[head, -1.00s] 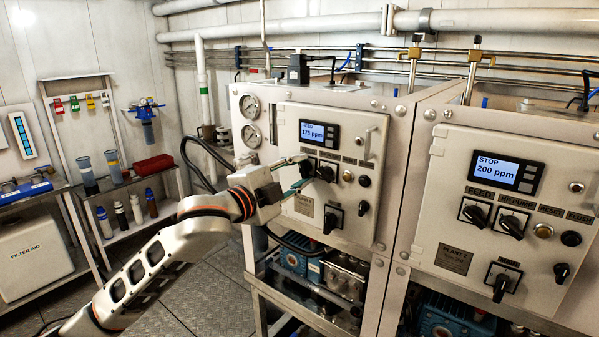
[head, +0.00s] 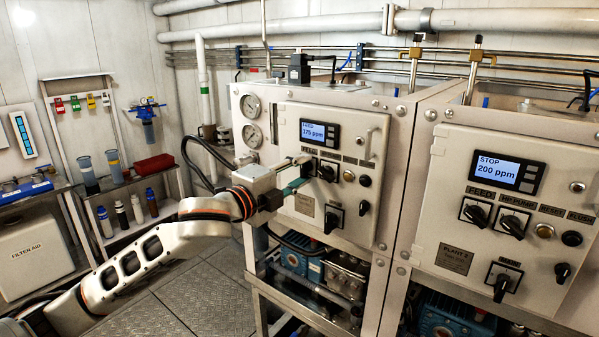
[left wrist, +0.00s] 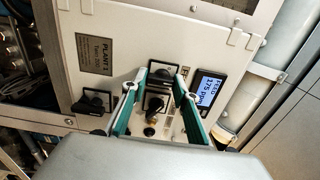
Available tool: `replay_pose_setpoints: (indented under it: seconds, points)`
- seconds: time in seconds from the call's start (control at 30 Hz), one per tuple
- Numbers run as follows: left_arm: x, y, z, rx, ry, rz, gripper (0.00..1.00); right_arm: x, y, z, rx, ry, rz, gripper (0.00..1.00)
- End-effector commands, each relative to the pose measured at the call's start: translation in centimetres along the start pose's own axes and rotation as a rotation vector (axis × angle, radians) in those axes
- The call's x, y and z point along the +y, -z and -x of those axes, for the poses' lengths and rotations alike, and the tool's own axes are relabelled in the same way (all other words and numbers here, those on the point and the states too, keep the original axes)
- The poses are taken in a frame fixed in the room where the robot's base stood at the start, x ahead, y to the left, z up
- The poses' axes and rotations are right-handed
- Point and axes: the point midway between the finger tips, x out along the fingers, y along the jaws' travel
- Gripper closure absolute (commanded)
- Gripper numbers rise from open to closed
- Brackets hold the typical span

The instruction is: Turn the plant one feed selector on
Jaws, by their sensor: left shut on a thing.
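The plant one panel (head: 290,205) has a display (head: 319,132) reading FEED and 175 ppm. My left gripper (head: 307,170) is at the upper row of selectors, just under the display. Its green-lined fingers, also in the left wrist view (left wrist: 160,76), are shut on the feed selector (left wrist: 162,73). The knob is mostly hidden between the fingertips, so its angle is hard to read. The HP pump selector (head: 328,171) is close beside the fingers. It also shows in the left wrist view (left wrist: 153,103). My right gripper is not in view.
A lower black selector (head: 333,216) and a panel handle (head: 371,145) are on the same panel. The plant two panel (head: 455,225) at right has a display (head: 508,171) reading STOP and 200 ppm. A shelf (head: 140,180) with bottles stands at left. The floor before it is clear.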

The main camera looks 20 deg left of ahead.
Motion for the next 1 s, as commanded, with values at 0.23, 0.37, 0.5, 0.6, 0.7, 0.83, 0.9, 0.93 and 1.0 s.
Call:
replay_pose_setpoints:
  seconds: [0.23,0.37,0.5,0.6,0.7,0.83,0.9,0.93,1.0]
  points:
    - [0.1,0.0,0.0,0.000,-0.001,-0.002,0.64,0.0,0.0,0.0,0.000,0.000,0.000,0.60]
    - [0.1,0.0,0.0,0.000,-0.001,-0.001,0.64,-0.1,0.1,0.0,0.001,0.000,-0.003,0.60]
    - [0.0,0.0,0.1,0.000,-0.001,0.000,0.64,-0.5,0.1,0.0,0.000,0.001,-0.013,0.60]
    - [0.0,-0.1,0.8,0.000,0.000,-0.001,0.64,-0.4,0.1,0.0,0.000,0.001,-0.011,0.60]
    - [0.1,-0.1,2.2,-0.001,-0.001,-0.003,0.64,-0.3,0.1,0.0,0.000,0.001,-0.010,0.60]
    - [0.1,-0.1,4.9,-0.001,-0.002,-0.004,0.64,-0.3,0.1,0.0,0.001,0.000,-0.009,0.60]
    - [0.1,0.0,6.4,0.000,-0.003,-0.005,0.64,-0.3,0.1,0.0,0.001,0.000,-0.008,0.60]
    - [0.2,-0.1,7.0,-0.001,-0.003,-0.004,0.64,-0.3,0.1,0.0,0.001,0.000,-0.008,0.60]
    - [0.2,0.0,8.3,0.000,-0.004,-0.003,0.64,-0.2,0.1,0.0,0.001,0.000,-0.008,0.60]
